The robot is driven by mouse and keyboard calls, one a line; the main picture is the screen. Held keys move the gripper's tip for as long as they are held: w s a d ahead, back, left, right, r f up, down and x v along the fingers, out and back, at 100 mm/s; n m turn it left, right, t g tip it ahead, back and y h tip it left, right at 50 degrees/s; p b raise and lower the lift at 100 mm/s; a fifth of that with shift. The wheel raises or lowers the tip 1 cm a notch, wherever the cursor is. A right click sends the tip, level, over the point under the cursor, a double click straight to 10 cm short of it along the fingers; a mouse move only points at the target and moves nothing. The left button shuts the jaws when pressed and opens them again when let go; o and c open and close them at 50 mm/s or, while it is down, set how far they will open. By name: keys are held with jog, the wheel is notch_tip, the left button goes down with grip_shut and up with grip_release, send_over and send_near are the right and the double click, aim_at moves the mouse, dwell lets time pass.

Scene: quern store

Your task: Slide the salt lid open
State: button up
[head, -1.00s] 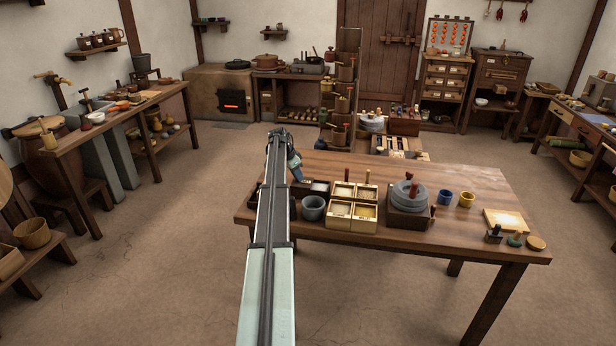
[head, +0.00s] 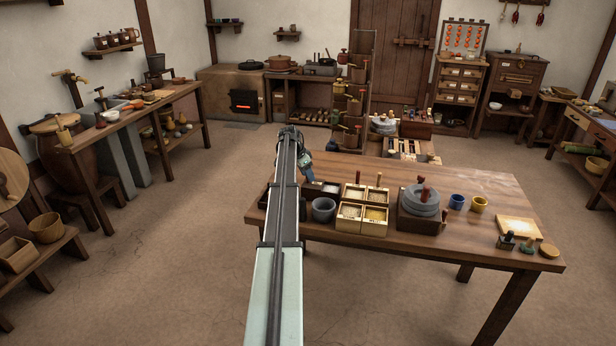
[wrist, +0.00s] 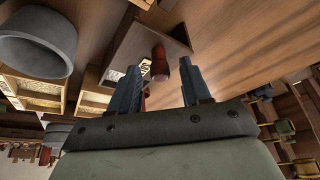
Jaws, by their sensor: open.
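A small dark wooden box (head: 322,187) stands near the table's back left corner, behind a grey cup. In the wrist view a brown box (wrist: 135,42) with a small whitish label lies beyond my fingers and seems to be the salt box. A red knob (wrist: 160,64) stands on it and shows between the two fingers. My gripper (wrist: 160,80) is open, with a gap on each side of the knob and no visible contact. In the head view my gripper (head: 309,174) is beside the dark box, partly hidden by my arm. How far the lid is open is unclear.
The grey cup (head: 323,209) stands close by; it looms at the left of the wrist view (wrist: 35,45). Pale wooden boxes (head: 363,225) of grain stand to its right, then a stone quern (head: 421,205). Blue and yellow cups (head: 457,202) stand further right.

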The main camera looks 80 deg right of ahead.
jog(key=v, duration=1.2)
jog(key=shift+r, duration=0.15)
